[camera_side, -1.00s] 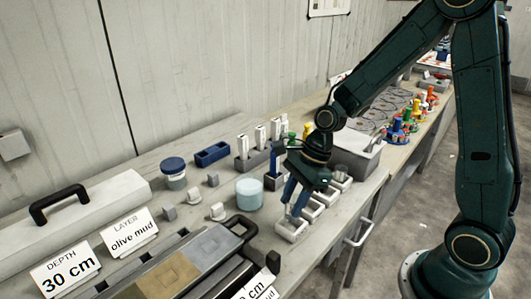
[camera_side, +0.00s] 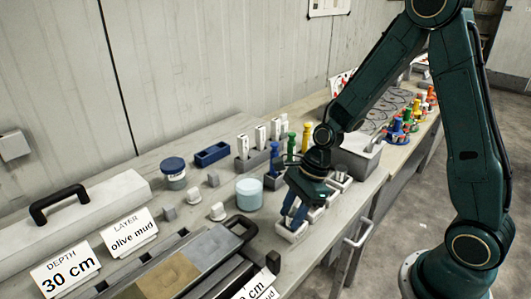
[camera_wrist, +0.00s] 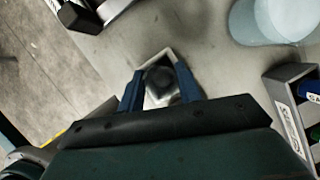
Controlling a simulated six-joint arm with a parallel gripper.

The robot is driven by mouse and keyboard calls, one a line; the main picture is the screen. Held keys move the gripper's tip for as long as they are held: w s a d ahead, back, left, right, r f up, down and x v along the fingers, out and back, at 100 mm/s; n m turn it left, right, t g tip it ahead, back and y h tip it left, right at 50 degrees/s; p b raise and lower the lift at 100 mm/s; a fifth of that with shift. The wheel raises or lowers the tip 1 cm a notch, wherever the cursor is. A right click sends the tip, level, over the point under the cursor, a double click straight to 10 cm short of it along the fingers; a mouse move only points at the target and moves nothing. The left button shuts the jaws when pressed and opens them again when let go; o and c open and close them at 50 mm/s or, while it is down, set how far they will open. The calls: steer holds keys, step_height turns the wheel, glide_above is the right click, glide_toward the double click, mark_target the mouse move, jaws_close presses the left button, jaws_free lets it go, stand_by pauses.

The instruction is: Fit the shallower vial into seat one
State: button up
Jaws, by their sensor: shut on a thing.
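My gripper (camera_side: 292,222) is down at the nearest white tray (camera_side: 283,233) of a row on the bench. In the wrist view its two blue fingers (camera_wrist: 158,80) are closed on a small dark-topped vial (camera_wrist: 161,84). The vial is inside the pale square rim of that tray (camera_wrist: 168,53), seen from above. In the side view the fingers and tray wall hide the vial. I cannot tell its depth, or whether it touches the tray floor. A grey holder with labelled seats (camera_side: 272,182) stands behind my gripper; it also shows in the wrist view (camera_wrist: 283,88).
A pale blue tub (camera_side: 249,194) stands left of my gripper. Small grey and white pieces (camera_side: 217,212) lie farther left. A black-handled core box (camera_side: 205,250) is in front. Bare bench lies between them.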

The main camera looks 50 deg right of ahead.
steer(key=shift+f, duration=0.15)
steer(key=o, duration=1)
steer(key=shift+c, duration=0.2)
steer(key=v, duration=1.2)
steer(key=shift+s, duration=0.1)
